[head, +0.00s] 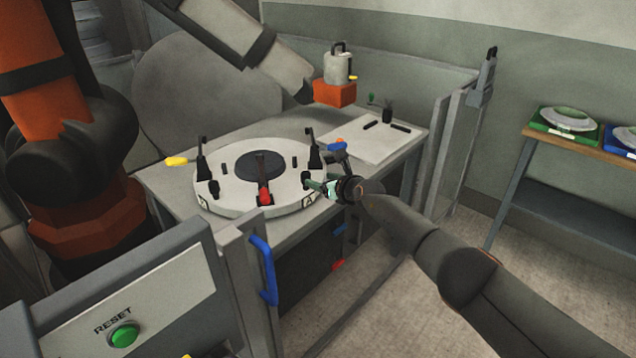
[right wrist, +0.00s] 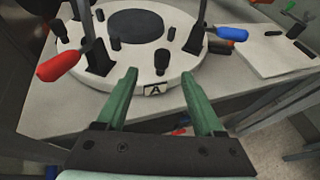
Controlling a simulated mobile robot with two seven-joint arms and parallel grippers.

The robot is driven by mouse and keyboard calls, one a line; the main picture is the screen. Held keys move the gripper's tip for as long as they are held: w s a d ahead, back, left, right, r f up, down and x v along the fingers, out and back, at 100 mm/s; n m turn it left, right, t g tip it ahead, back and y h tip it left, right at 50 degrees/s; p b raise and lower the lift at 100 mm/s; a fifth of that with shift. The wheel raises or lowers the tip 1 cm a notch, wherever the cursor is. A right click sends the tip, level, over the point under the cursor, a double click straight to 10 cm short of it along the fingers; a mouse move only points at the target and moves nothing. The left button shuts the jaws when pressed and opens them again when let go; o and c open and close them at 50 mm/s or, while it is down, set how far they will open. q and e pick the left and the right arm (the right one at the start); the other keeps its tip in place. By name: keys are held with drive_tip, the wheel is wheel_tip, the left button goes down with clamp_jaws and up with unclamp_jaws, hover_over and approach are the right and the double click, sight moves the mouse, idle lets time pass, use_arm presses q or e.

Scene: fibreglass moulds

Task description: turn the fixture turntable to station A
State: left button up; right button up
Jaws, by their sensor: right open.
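The fixture turntable (head: 228,192) is a round white disc with a dark hub on a grey table. Clamps with a yellow handle (head: 177,161), a red handle (head: 264,194) and a blue handle (head: 335,145) stand around it. My right gripper (head: 318,186) is at the turntable's right rim, its green fingers open. In the right wrist view, the right gripper (right wrist: 160,82) has its fingers spread either side of a rim plate marked A (right wrist: 157,89), with nothing seen held; contact with the rim cannot be told. My left gripper is not in view.
A white sheet (head: 372,143) with small dark parts lies behind the turntable. A large orange and black machine arm (head: 45,80) stands at the left. A fence with a blue handle (head: 264,268) and a green RESET button (head: 124,335) is in front. A shelf (head: 560,190) is at right.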

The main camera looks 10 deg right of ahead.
drive_tip(key=shift+s+d+r, duration=0.15)
drive_tip(key=shift+s+r, duration=0.05)
drive_tip(key=shift+s, duration=0.25)
drive_tip(key=s+a+f+m+y, duration=0.1)
drive_tip(key=s+a+f+m, duration=0.4)
drive_tip(key=s+f+m, duration=0.25)
drive_tip(key=s+a+f+m+y, duration=0.1)
drive_tip(key=s+a+f+m, duration=0.55)
drive_tip(key=s, duration=0.25)
drive_tip(key=s+d+f+m+g+h, duration=0.1)
drive_tip(key=s+d+f+m, duration=0.1)
drive_tip(key=s+m, duration=0.5)
drive_tip(key=s+d+f+m+g+h, duration=0.1)
drive_tip(key=s+d+f+m, duration=0.2)
drive_tip(key=s+m, duration=0.5)
drive_tip(key=s+d+f+m+g+h, duration=0.1)
drive_tip(key=s+f+m, duration=0.4)
drive_tip(key=s, duration=1.3)
drive_tip(key=d+m, duration=0.1)
drive_tip(key=m, duration=0.2)
drive_tip(key=shift+d+g, duration=0.35)
drive_tip(key=shift+g, duration=0.05)
